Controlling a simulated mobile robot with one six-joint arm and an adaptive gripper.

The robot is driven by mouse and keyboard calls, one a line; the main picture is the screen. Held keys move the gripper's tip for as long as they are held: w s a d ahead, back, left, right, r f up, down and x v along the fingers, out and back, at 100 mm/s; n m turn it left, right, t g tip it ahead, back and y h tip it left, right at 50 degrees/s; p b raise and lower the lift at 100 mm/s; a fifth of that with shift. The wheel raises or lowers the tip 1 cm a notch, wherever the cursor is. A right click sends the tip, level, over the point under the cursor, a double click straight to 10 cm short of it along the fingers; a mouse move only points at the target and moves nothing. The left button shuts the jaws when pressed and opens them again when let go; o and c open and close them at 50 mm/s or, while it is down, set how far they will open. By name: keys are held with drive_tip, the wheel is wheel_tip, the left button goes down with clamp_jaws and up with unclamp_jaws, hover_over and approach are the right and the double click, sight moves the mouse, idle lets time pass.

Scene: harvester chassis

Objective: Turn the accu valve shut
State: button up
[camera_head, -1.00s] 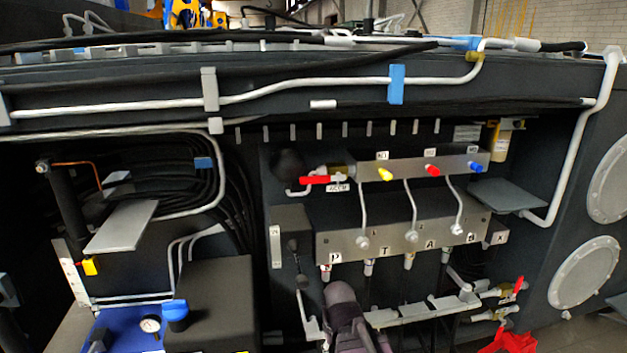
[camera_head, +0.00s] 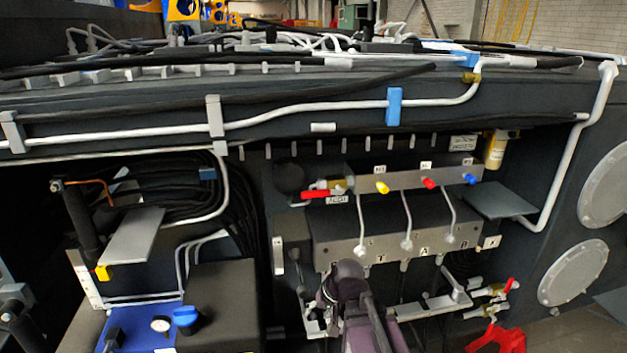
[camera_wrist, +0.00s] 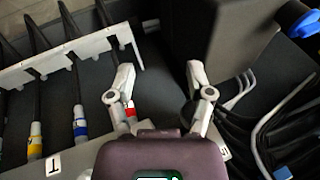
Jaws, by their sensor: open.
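The accu valve (camera_head: 322,192) shows in the head view at the left end of the upper steel rail. Its red lever lies roughly horizontal, with a brass body at its right and a label reading ACCU just below. My arm's dark purple wrist stands in front of the lower manifold block (camera_head: 370,226), below and right of the valve. My gripper (camera_wrist: 160,85) is open and empty in the wrist view, its two grey fingers spread apart. A red-banded hose fitting (camera_wrist: 130,110) is beside its left finger. I cannot make out the valve in the wrist view.
Yellow, red and blue knobs (camera_head: 429,183) sit along the upper rail. A grey plate (camera_head: 497,200) juts out at the right. Red-handled valves (camera_head: 508,287) are at lower right. A dark box (camera_wrist: 220,40) and black hoses (camera_wrist: 290,115) crowd the right of the wrist view.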

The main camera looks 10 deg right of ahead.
drive_tip(key=w+r+t+y, duration=0.1)
drive_tip(key=r, duration=0.1)
drive_tip(key=w+r+m+t+y+p, duration=0.1)
drive_tip(key=r, duration=0.1)
drive_tip(key=w+a+r+p, duration=0.1)
drive_tip(key=w+r, duration=0.1)
drive_tip(key=r, duration=0.1)
drive_tip(key=shift+m+t+y, duration=0.4)
drive_tip(key=m+t+p, duration=0.2)
drive_tip(key=m+t, duration=0.9)
approach(314, 195)
drive_tip(key=v, duration=0.3)
drive_tip(key=shift+d, duration=0.1)
drive_tip(key=shift+w, duration=0.2)
drive_tip(key=x, duration=1.3)
drive_tip(key=shift+w+a, duration=0.2)
drive_tip(key=shift+a, duration=0.1)
clamp_jaws()
